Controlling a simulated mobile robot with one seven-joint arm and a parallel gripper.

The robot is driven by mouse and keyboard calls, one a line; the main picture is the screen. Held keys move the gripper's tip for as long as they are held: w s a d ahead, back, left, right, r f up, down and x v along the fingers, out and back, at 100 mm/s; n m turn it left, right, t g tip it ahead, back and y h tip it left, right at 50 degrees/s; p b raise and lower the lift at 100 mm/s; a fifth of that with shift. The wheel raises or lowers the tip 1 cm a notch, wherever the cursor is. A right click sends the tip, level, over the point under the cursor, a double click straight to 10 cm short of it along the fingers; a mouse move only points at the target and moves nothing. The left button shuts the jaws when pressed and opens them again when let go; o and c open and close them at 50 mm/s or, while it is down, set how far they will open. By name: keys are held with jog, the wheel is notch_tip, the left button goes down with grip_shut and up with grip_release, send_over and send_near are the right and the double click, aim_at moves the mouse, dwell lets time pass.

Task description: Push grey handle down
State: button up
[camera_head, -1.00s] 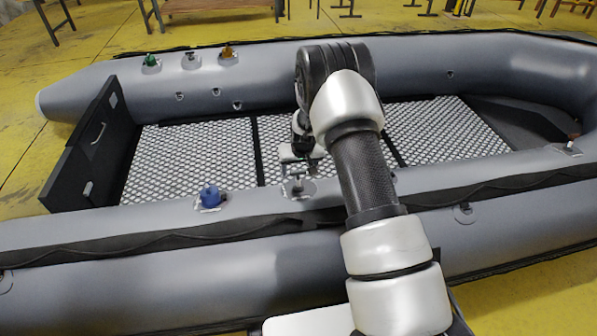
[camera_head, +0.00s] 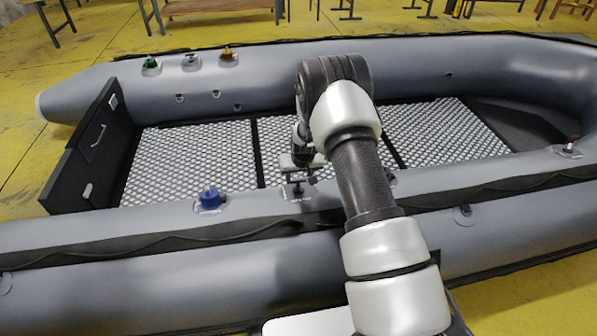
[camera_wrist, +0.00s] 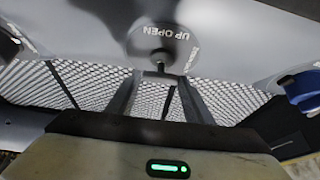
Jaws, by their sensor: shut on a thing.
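The grey handle (camera_wrist: 160,58) is a small dark grey knob on a round patch marked "UP OPEN" in the wrist view. In the head view the handle (camera_head: 297,190) sits on the near tube of the boat, just below my gripper (camera_head: 303,172). In the wrist view my gripper (camera_wrist: 160,78) has one finger on each side of the handle, with its tips close to the patch. It is shut on the handle. The exact contact is dark and hard to see.
A blue valve knob (camera_head: 210,197) stands on the near tube left of the handle; it also shows in the wrist view (camera_wrist: 302,88). Green (camera_head: 151,62) and orange (camera_head: 227,53) knobs sit on the far tube. The mesh floor (camera_head: 195,155) is clear.

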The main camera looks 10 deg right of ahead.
jog(key=shift+s+f, duration=0.1)
jog(key=shift+f, duration=0.2)
jog(key=o, duration=1.5)
jog(key=shift+f, duration=0.1)
jog(key=shift+r, duration=0.3)
jog(key=p+v, duration=0.4)
jog(key=v, duration=1.3)
